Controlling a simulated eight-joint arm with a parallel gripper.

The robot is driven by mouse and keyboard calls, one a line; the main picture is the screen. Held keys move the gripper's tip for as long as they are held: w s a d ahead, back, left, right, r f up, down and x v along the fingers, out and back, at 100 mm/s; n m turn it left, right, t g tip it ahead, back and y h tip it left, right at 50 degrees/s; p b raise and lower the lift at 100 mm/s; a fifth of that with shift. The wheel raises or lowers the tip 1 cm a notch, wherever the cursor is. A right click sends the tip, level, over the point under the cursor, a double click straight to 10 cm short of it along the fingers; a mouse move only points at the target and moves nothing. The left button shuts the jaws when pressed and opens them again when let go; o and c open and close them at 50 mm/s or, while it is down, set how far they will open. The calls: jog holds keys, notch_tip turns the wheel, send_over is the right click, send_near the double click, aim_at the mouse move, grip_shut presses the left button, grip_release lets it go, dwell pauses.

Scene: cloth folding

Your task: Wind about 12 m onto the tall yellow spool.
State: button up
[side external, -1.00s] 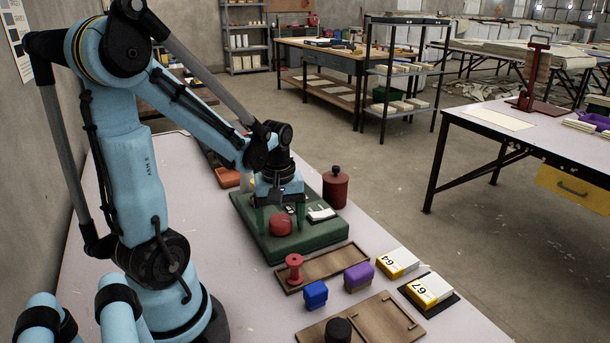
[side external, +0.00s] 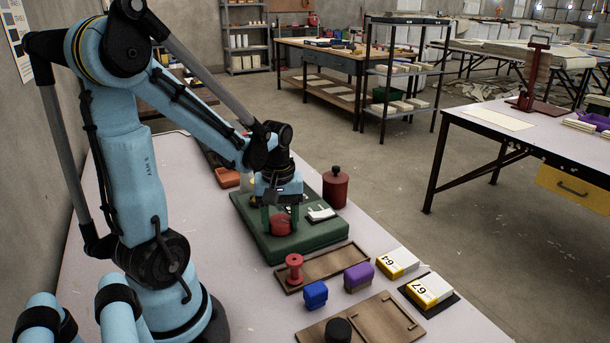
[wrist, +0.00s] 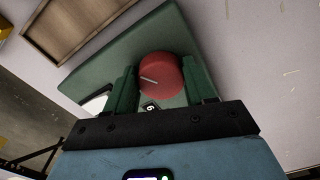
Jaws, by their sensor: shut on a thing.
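A green flat-topped machine (side external: 262,240) lies on the table in the side view, and its green body (wrist: 98,62) also shows in the wrist view. A round red knob (side external: 281,228) stands on its top; in the wrist view the knob (wrist: 163,84) carries a white pointer line. My gripper (side external: 280,222) points down at the knob, its green fingers on either side, shut on it. In the wrist view my gripper (wrist: 161,76) has a finger at each side of the knob. I cannot make out a tall yellow spool in either view.
A red spool (side external: 294,268) stands on a wooden tray (side external: 336,265). Cards numbered 64 (side external: 397,263) and 67 (side external: 428,290) lie at the right edge.

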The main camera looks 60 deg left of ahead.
aim_at(279, 221)
jog(key=m, duration=0.5)
jog(key=shift+s+a+m, duration=0.1)
jog(key=shift+m, duration=1.8)
jog(key=o, duration=1)
jog(key=shift+o, duration=0.2)
notch_tip(279, 221, up, 12)
